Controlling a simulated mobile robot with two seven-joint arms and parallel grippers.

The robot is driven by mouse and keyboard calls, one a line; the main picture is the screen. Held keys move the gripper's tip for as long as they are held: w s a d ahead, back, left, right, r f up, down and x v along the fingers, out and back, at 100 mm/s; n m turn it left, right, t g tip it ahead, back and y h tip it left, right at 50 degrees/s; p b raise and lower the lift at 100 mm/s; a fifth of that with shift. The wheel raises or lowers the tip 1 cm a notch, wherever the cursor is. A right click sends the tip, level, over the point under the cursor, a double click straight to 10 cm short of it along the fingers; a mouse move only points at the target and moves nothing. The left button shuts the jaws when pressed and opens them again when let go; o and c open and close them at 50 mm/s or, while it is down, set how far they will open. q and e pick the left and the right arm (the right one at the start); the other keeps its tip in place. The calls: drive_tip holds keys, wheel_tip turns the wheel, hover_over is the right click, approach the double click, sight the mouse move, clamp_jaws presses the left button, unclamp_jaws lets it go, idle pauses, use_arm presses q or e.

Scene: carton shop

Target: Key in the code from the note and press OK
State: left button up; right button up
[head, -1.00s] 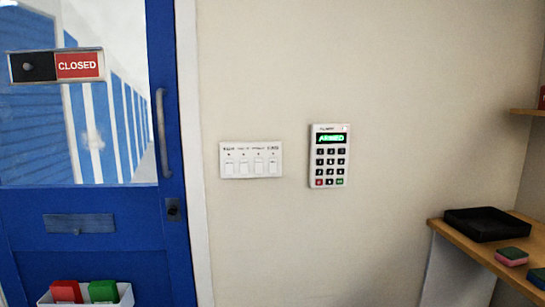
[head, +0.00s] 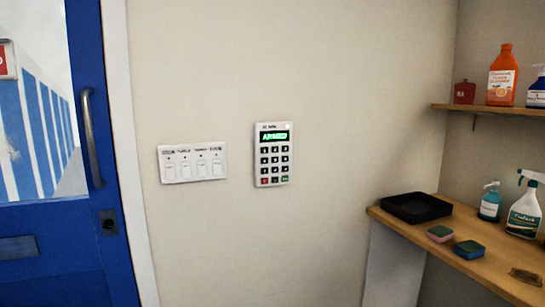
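A white keypad (head: 273,155) is mounted on the beige wall. Its green display (head: 274,137) seems to read "ARMED". Below the display are rows of dark keys, with a red key (head: 265,181) at the bottom left and a green key (head: 285,179) at the bottom right. The key labels are too small to read. No note with a code can be made out. Neither of my grippers is in view.
A white switch panel (head: 192,163) is left of the keypad. A blue door (head: 70,255) is at the left. At the right, a wooden counter (head: 400,224) holds a black tray (head: 416,207), sponges (head: 440,234) and spray bottles (head: 524,205). A shelf (head: 470,108) with bottles is above.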

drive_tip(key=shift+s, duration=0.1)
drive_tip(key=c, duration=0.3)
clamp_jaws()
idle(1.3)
